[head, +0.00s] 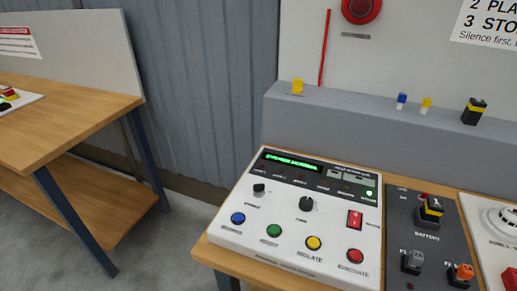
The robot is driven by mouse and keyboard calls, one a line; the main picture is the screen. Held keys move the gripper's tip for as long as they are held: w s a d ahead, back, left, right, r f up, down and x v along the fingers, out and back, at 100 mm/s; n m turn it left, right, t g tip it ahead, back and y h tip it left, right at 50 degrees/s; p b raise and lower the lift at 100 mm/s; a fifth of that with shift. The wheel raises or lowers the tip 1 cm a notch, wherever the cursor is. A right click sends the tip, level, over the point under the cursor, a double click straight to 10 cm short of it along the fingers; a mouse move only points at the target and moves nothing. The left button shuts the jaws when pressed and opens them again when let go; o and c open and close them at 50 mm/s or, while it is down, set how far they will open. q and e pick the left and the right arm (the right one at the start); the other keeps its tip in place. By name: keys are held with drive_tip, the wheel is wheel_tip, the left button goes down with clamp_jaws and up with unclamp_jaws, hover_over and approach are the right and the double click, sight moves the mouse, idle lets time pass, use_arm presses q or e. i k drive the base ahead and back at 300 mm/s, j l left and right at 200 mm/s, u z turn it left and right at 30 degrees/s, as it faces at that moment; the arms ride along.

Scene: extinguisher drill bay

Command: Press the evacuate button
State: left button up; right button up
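The evacuate button is a round red button (355,256) at the lower right of a white control panel (225,239) in the head view. The label under it reads EVACUATE. To its left stand a yellow button (314,243) labelled ISOLATE, a green button (274,231) and a blue button (238,218). The panel's display (293,161) shows green text too small to read surely. A green light (369,193) is lit at the panel's right. Neither of my grippers shows.
A dark panel (399,224) with a battery block and plugs adjoins the white one, with a white round device (501,218) beyond. A grey ledge (345,113) behind carries small blocks. Another wooden table (83,107) stands left, with open floor between.

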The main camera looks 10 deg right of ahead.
sight(355, 255)
drive_tip(key=z, duration=1.35)
